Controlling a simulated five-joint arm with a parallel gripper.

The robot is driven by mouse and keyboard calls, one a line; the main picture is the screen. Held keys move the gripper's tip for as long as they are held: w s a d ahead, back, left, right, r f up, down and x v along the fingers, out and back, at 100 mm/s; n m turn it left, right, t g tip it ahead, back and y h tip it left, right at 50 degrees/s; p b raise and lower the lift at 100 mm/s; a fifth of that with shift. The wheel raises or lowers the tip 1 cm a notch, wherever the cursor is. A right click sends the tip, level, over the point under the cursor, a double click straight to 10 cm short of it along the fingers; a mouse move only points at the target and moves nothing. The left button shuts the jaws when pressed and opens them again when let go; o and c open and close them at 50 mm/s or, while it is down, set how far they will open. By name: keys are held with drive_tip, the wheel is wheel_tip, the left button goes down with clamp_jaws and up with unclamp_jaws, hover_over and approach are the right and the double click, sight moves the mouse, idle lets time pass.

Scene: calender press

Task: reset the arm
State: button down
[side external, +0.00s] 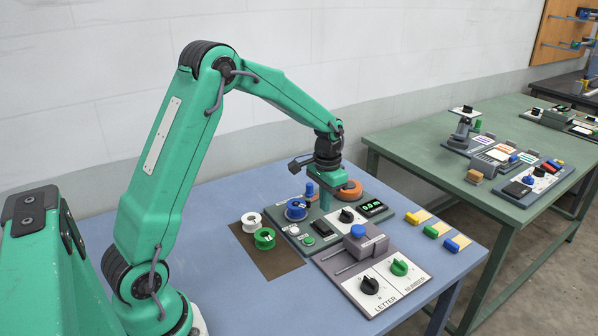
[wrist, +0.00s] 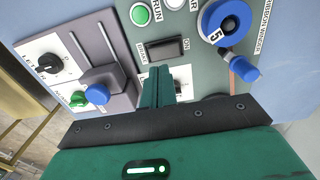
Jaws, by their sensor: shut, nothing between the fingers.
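My green arm reaches over a grey-green control panel (side external: 328,237) on the blue table. My gripper (side external: 325,203) points down over this panel, and its fingers are shut with nothing between them. The fingers also show closed together in the wrist view (wrist: 161,72), near a black rocker switch (wrist: 165,49). Whether the fingertips touch the panel I cannot tell. A blue spool (side external: 296,209) sits left of the gripper, and an orange disc (side external: 349,189) lies close on its right, partly hidden behind it.
White (side external: 251,221) and green (side external: 264,238) spools stand on a brown mat (side external: 276,267). A grey unit (side external: 352,262) with a blue-knobbed slider and a letter and number dial plate (side external: 383,287) are in front. Colored blocks (side external: 431,230) lie right. A green table (side external: 420,160) stands behind.

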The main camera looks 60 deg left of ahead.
drive_tip(key=shift+r, duration=0.7)
drive_tip(key=s+d+r+t, duration=0.3)
drive_tip(key=s+d+r, duration=0.3)
drive_tip(key=s+r, duration=0.5)
drive_tip(key=s+d+r+t, duration=0.1)
drive_tip(key=s+d, duration=0.1)
drive_tip(key=s, duration=0.4)
drive_tip(key=s+d+r+t, duration=0.1)
drive_tip(key=s+d+r, duration=0.1)
drive_tip(key=s, duration=0.4)
drive_tip(key=shift+s+d+r+t, duration=0.3)
drive_tip(key=shift+s+d, duration=0.05)
drive_tip(key=shift+s, duration=0.05)
drive_tip(key=shift+w+r, duration=0.1)
